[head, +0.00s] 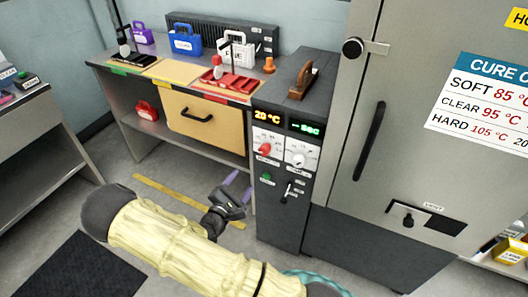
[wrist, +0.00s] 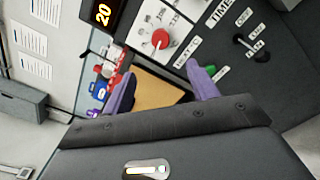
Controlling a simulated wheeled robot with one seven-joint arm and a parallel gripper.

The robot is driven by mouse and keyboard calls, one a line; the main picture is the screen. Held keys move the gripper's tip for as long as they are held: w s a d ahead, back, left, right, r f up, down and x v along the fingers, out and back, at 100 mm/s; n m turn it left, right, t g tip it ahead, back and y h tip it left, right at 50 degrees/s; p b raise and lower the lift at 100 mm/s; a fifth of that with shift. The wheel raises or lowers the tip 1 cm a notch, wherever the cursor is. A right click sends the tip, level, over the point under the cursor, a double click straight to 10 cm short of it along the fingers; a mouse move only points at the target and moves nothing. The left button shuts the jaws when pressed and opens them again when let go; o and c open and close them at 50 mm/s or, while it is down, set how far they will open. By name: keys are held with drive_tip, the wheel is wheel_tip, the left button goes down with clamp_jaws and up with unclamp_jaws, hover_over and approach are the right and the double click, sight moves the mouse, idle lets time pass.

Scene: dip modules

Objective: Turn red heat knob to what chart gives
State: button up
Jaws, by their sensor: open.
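The red heat knob (head: 264,149) sits on the white dial panel of the dark control cabinet, under an orange display (head: 267,117) reading 20 °C. The knob also shows in the wrist view (wrist: 160,38), top centre, beyond the fingertips. My gripper (head: 238,186) has purple fingers, is open and empty, and is in front of the cabinet, lower left of the knob and apart from it. In the wrist view its fingers (wrist: 163,85) are spread. The cure chart (head: 485,100) on the oven door lists SOFT 85 °C, CLEAR 95 °C and HARD 105 °C; its right side is cut off.
A white time knob (head: 298,158) is right of the red one, under a green display (head: 304,127). A green button (head: 267,179) and a lever (head: 287,192) sit below. A bench (head: 130,73) with trays and a drawer (head: 205,122) stands left. Floor before the cabinet is open.

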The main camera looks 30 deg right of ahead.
sight(263, 152)
drive_tip(key=shift+d, duration=0.1)
drive_tip(key=p+x, duration=0.1)
drive_tip(key=x, duration=1.6)
drive_tip(key=shift+w+d, duration=0.1)
drive_tip(key=shift+w, duration=0.05)
drive_tip(key=c, duration=1)
